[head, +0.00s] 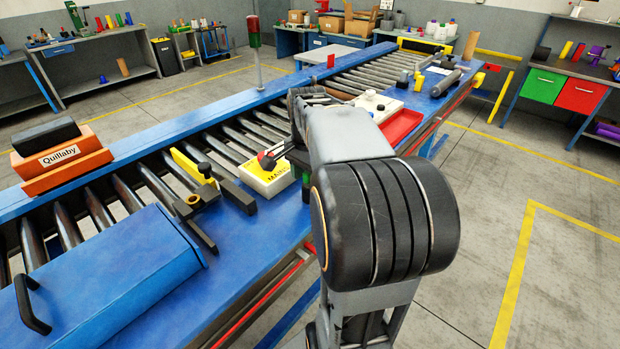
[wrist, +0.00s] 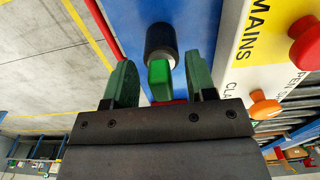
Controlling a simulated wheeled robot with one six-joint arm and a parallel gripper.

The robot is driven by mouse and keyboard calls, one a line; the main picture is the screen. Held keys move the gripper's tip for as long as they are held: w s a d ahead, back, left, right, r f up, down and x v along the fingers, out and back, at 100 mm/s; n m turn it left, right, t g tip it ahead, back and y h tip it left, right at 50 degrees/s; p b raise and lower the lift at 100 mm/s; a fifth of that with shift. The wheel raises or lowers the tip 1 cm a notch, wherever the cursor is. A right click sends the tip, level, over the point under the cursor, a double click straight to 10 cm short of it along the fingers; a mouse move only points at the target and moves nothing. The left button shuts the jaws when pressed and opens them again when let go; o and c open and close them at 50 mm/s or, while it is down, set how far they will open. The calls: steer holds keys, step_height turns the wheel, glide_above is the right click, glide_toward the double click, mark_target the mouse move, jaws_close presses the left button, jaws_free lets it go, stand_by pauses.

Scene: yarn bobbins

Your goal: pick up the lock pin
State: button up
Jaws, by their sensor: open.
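In the wrist view a small green block (wrist: 159,80) lies between my fingers, with a dark round cylinder (wrist: 161,42) just beyond it over the blue surface. These may be parts of the lock pin; I cannot tell for sure. My gripper (wrist: 161,64) is open, one green finger pad on each side of the block, with a visible gap on both sides. My dark gripper body hides the near end of the block. In the head view my own arm hides most of the gripper; a bit of green (head: 306,178) shows beside it.
A white box with a yellow MAINS label (head: 265,184) stands close beside my gripper; its red knob (wrist: 306,48) and orange knob (wrist: 264,108) stick out. A red tray (head: 402,127) lies beyond my arm. A blue cover (head: 110,275) and the orange Quillaby block (head: 62,168) are at left.

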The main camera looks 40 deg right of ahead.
steer(key=shift+f, duration=0.15)
steer(key=shift+c, duration=0.5)
jaws_close()
